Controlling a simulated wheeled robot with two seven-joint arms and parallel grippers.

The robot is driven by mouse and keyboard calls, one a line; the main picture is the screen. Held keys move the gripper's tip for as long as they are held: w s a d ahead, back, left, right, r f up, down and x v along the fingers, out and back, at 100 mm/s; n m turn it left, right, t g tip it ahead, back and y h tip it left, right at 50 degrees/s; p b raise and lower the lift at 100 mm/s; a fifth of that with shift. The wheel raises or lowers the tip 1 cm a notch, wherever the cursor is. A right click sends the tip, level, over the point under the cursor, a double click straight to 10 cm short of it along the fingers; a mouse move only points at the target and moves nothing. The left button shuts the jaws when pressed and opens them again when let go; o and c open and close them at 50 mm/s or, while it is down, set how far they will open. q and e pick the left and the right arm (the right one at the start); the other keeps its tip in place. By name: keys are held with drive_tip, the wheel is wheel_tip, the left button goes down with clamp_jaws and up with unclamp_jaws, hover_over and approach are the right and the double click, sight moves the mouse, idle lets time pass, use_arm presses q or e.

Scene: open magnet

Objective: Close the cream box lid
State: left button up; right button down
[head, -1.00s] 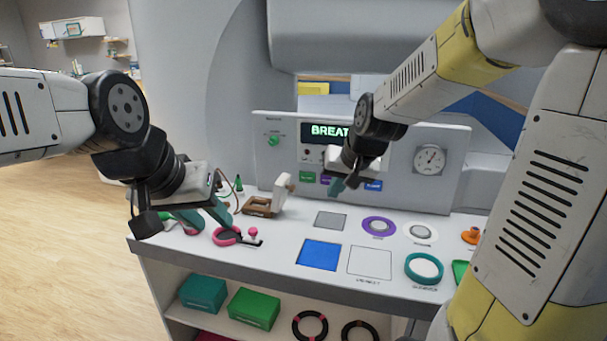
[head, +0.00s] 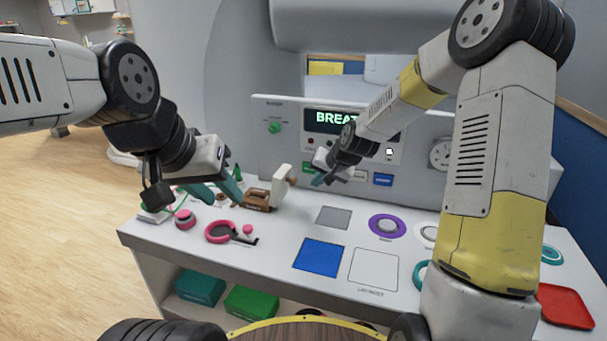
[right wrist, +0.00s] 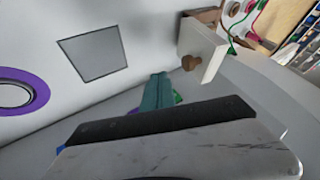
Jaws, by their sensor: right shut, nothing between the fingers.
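The cream box has a brown base (head: 257,200) on the counter, left of centre. Its cream lid (head: 281,184) stands raised at the base's right side, with a brown knob facing right. In the right wrist view the lid (right wrist: 207,50) and knob (right wrist: 191,62) are at the upper right, with a bit of the brown base (right wrist: 207,15) behind. My right gripper (head: 317,182) is shut and empty, just right of the lid and apart from it. Its teal fingertips (right wrist: 158,90) point towards the lid's side. My left gripper (head: 218,192) is open and empty, left of the base.
A pink ring-shaped piece (head: 220,232) lies in front of the box. A grey square (head: 333,217), blue square (head: 318,257) and purple ring (head: 387,226) lie to the right. The panel with the display (head: 335,121) rises behind. The counter right of the lid is largely clear.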

drive_tip(key=a, duration=0.1)
drive_tip(key=w+a, duration=0.1)
drive_tip(key=a, duration=0.1)
drive_tip(key=w+a, duration=0.1)
drive_tip(key=shift+w+a+f, duration=0.1)
drive_tip(key=shift+a+f, duration=0.1)
drive_tip(key=shift+f, duration=0.2)
drive_tip(key=shift+a+r, duration=0.1)
